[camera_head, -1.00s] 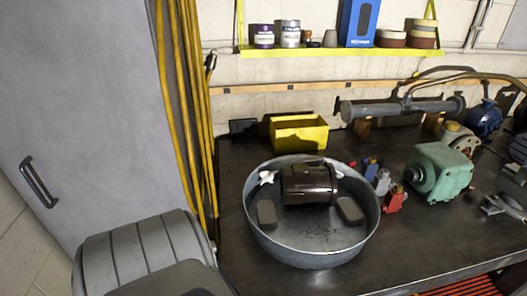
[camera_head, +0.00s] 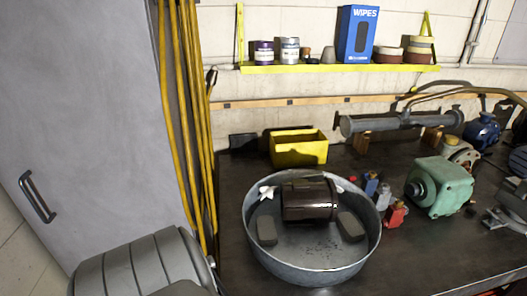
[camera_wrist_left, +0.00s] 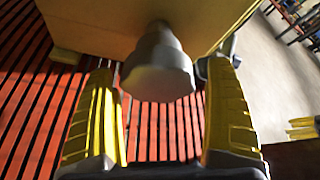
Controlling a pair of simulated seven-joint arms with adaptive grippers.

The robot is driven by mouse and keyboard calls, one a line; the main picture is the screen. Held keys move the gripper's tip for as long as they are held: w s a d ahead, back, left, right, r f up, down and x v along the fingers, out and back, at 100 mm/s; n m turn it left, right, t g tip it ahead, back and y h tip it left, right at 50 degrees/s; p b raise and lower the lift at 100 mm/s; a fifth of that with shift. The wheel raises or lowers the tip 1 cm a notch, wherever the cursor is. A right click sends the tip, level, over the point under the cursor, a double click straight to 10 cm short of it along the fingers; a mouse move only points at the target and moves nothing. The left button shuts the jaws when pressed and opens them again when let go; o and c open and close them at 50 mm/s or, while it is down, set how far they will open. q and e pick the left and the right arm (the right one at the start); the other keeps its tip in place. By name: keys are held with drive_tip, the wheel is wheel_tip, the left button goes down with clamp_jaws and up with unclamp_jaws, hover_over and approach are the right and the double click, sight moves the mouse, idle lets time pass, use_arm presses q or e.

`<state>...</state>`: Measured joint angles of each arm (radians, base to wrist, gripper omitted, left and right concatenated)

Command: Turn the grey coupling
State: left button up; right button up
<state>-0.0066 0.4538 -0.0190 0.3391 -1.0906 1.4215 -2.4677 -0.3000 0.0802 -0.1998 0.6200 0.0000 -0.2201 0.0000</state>
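In the left wrist view, a grey, round-ended cylinder (camera_wrist_left: 158,72), likely the grey coupling, sticks out below a tan block (camera_wrist_left: 110,22). My left gripper (camera_wrist_left: 159,64) has its two yellow fingers spread on either side of it, with gaps visible on both sides. In the head view, a green motor (camera_head: 440,187) with a dark grey round shaft end facing left stands on the right of the bench. A dark brown motor (camera_head: 308,200) lies in a round metal tub (camera_head: 310,272). Neither gripper shows in the head view.
The dark bench (camera_head: 445,245) is clear at its front right. A yellow bin (camera_head: 298,150) stands behind the tub, and small red and blue parts (camera_head: 396,214) lie between tub and green motor. A grey pipe (camera_head: 400,122) lies behind. Red slats (camera_wrist_left: 35,110) show in the wrist view.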

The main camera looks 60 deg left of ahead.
use_arm(q)
drive_tip(key=shift+o, duration=0.2)
drive_tip(key=shift+a, duration=0.15)
drive_tip(key=v, duration=1.2)
drive_tip(key=shift+r, duration=0.1)
